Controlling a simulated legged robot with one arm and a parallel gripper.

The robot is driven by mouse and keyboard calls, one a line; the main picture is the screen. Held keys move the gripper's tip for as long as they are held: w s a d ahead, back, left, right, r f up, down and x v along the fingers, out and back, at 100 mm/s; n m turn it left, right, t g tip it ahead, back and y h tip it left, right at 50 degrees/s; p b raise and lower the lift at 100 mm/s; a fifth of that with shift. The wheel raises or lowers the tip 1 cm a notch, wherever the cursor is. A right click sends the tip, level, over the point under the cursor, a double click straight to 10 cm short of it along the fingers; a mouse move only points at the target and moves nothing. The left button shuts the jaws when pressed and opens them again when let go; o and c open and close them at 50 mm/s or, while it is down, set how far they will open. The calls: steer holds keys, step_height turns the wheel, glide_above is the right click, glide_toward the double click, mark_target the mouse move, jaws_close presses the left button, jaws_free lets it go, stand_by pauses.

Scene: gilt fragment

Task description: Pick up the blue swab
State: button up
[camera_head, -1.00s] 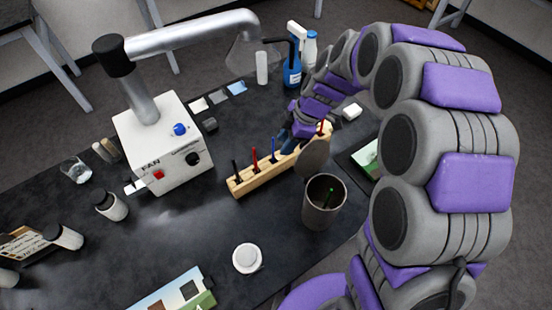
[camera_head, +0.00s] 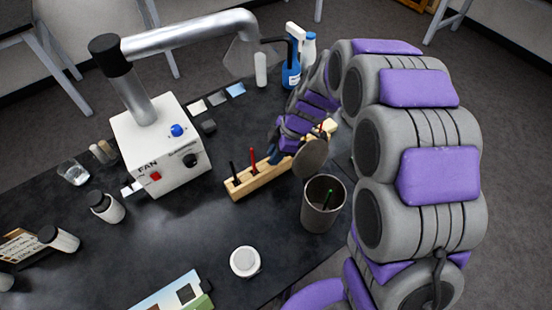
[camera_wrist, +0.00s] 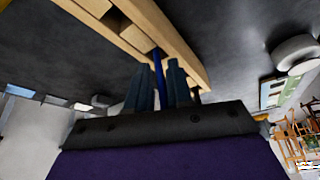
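The blue swab (camera_wrist: 158,68) shows in the wrist view as a thin blue stick at the wooden rack. My gripper (camera_wrist: 160,80) has its two dark blue fingers apart, one on each side of the swab, with the swab in the gap between them. I cannot see clear contact with either finger. In the head view my gripper (camera_head: 275,154) is at the middle of the wooden rack (camera_head: 245,187), and the arm hides part of the rack. The blue swab cannot be told apart from the fingers there.
A black swab (camera_head: 232,168) and a red swab (camera_head: 252,157) stand in the rack's left part. The fan box (camera_head: 160,150) is left. A white round lid (camera_head: 245,261) lies in front.

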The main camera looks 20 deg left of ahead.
steer(key=shift+s+a+f, duration=0.1)
steer(key=shift+a+f, duration=0.1)
steer(key=shift+a, duration=0.8)
jaws_close()
steer(key=shift+d+r, duration=0.1)
steer(key=shift+d, duration=0.55)
